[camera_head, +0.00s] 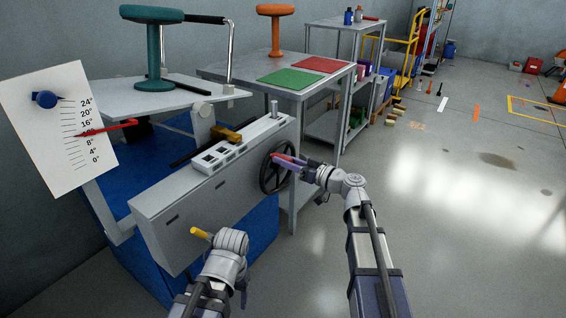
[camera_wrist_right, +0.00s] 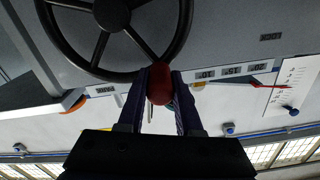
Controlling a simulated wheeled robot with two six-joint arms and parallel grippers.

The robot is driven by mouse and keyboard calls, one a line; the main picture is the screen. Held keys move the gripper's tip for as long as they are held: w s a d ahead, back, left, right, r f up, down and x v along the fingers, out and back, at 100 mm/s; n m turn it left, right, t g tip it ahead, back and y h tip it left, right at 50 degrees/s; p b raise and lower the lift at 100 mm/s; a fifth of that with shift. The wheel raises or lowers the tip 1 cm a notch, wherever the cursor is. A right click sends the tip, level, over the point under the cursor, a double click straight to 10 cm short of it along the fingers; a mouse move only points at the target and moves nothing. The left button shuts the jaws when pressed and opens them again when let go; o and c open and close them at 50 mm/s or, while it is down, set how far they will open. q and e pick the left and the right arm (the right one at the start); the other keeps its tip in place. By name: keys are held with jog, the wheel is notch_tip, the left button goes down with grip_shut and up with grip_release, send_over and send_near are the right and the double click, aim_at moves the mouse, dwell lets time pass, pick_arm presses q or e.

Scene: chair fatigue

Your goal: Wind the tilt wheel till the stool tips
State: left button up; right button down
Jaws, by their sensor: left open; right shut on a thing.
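The tilt wheel (camera_head: 269,176) is a black spoked wheel on the end of the grey machine. My right gripper (camera_head: 284,160) is shut on its red handle, which shows between the fingers in the right wrist view (camera_wrist_right: 161,84). The teal stool (camera_head: 152,48) stands on the pale tilting plate (camera_head: 120,101), its seat against a dark padded bar. The angle board (camera_head: 55,128) has a red pointer (camera_head: 110,126) between the 16° and 8° labels. My left gripper (camera_head: 226,245) is open in front of the machine; its fingertips are hard to make out.
A yellow-tipped piece (camera_head: 200,233) shows beside my left gripper. Behind the machine stands a grey table (camera_head: 240,72) with an orange stool (camera_head: 276,30), a green mat (camera_head: 290,79) and a red mat (camera_head: 321,64). The floor (camera_head: 440,200) at right is mostly clear.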

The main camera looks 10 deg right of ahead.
jog(key=c, duration=0.6)
grip_release()
jog(key=shift+d, duration=0.1)
jog(key=v, duration=0.7)
jog(key=shift+s+d, duration=0.25)
